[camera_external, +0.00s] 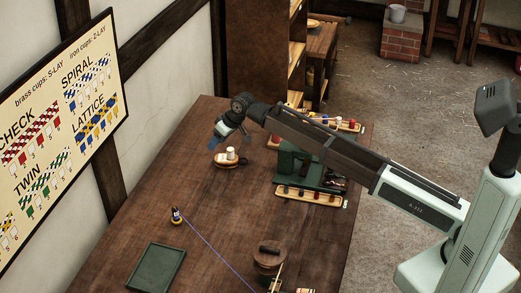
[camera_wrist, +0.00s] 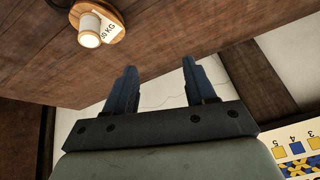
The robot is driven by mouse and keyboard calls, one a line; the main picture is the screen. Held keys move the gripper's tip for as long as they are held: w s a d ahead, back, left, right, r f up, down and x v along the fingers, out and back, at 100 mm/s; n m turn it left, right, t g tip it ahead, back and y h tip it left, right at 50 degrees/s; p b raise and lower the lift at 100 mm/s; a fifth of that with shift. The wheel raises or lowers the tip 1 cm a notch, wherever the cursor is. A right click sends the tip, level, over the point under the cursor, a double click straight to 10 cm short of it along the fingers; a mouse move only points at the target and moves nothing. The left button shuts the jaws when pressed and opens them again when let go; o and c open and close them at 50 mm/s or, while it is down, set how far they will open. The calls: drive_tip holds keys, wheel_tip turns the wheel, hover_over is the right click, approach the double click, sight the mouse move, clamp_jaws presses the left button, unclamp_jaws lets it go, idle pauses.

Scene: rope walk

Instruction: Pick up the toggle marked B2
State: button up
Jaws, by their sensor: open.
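My gripper (camera_external: 218,136) hangs over the far left part of the table, its two blue fingers apart and empty. In the wrist view the gripper (camera_wrist: 158,70) points across bare table edge and pale wall. A wooden tray (camera_external: 322,200) holds a row of small dark and reddish pieces near the table's right edge, right of and nearer than my gripper. A second tray (camera_external: 357,127) with red and pale pieces lies farther back, partly behind my arm. No mark B2 can be read, so I cannot tell which piece is that toggle.
A white spool on a round wooden base (camera_external: 231,157) stands just below my gripper; it also shows in the wrist view (camera_wrist: 90,30). A green stand (camera_external: 290,165) is under my arm. A green tray (camera_external: 157,268) and a small bobbin with blue cord (camera_external: 177,216) lie nearer.

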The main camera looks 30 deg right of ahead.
sight(176, 209)
drive_tip(key=s+a+r+n+g, duration=0.15)
drive_tip(key=s+a+n, duration=0.45)
drive_tip(key=s+a, duration=1.3)
drive_tip(key=x, duration=0.6)
drive_tip(key=w+x, duration=0.1)
drive_tip(key=x, duration=0.2)
drive_tip(key=shift+a+r, duration=0.15)
drive_tip(key=shift+r, duration=0.05)
drive_tip(key=shift+d+x, duration=0.15)
drive_tip(key=shift+x, duration=1.25)
drive_tip(key=shift+d+x, duration=0.1)
drive_tip(key=shift+x, duration=1.25)
drive_tip(key=shift+f, duration=0.15)
clamp_jaws()
